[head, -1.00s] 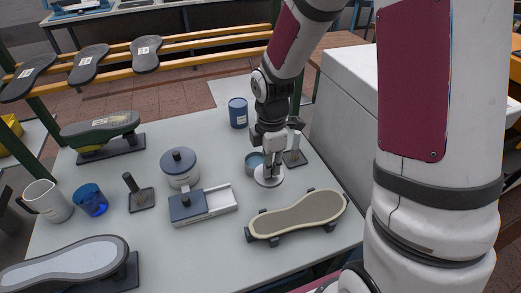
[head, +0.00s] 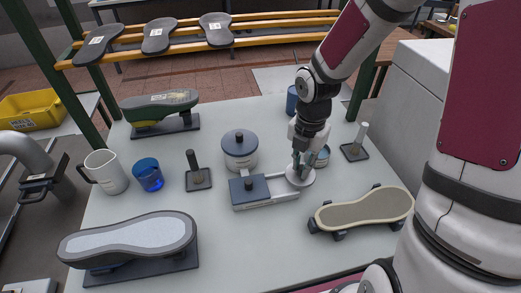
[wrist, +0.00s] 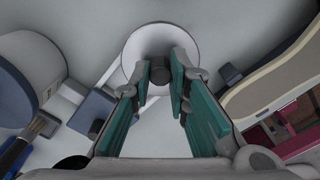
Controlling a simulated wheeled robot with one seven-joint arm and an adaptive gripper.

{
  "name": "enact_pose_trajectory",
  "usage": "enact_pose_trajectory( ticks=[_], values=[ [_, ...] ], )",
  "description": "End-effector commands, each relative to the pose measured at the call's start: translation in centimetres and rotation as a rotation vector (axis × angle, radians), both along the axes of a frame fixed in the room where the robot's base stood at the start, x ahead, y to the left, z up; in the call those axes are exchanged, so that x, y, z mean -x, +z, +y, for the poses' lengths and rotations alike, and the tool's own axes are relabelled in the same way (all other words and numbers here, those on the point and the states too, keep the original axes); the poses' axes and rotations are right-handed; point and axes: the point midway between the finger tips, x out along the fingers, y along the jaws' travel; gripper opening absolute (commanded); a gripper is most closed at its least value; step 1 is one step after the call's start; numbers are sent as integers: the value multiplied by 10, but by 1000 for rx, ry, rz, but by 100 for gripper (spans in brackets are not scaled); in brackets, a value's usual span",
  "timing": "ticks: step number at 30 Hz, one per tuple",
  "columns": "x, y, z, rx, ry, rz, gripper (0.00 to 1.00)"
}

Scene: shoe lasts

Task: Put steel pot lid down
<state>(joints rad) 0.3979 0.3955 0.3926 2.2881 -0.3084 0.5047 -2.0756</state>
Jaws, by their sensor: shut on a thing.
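The steel pot lid (head: 299,180) is a pale round disc in the head view, at the lower end of my gripper. In the wrist view the lid (wrist: 134,56) shows its dark knob (wrist: 159,72) between the green finger pads. My gripper (head: 302,163) is shut on the lid's knob, pointing down. The lid looks roughly level, low over the table (head: 250,240); I cannot tell whether it touches.
A blue-and-white sliding box (head: 250,190) is close left of the lid. A lidded round pot (head: 240,150) stands behind it. The front middle of the table is clear.

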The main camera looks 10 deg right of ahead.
Motion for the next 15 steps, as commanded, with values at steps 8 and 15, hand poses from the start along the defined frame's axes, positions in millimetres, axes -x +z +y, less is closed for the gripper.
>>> enact_pose_trajectory(
  ticks=[8,15],
  values=[
    [-44,-7,5,-1,46,-3,2],
    [-102,-12,14,-1,43,-1,2]
  ],
)
